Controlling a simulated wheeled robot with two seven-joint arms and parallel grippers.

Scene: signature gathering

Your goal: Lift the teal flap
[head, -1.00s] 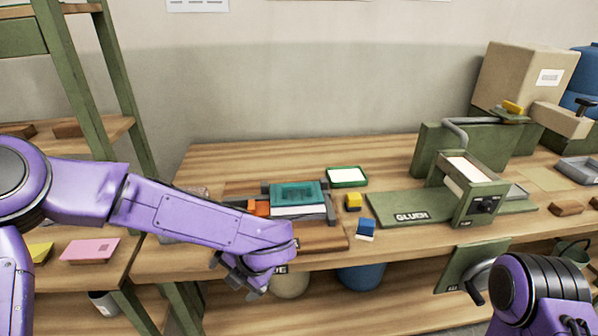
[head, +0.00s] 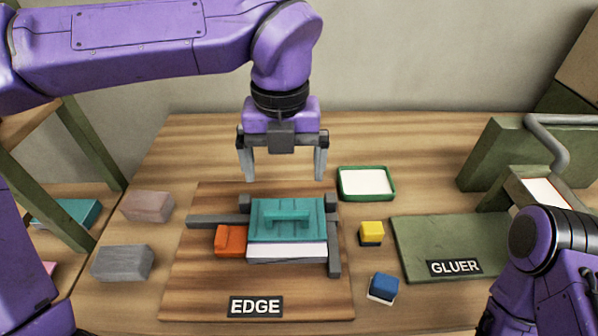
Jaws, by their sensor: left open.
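The teal flap (head: 285,226) has a raised bar handle on its top. It lies flat over a white block of pages (head: 287,250) in a dark grey frame on the wooden board marked EDGE (head: 190,290). My left gripper (head: 282,172) points down with its two grey fingers spread wide and nothing between them. It hangs above and just behind the flap's far edge, apart from it. My right arm shows at the lower right, and its gripper is out of view.
An orange block (head: 231,240) sits left of the pages. A green tray (head: 366,183), a yellow block (head: 371,234) and a blue block (head: 383,287) lie to the right, before the GLUER plate (head: 430,240). Pink (head: 147,206) and grey (head: 123,262) blocks lie left.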

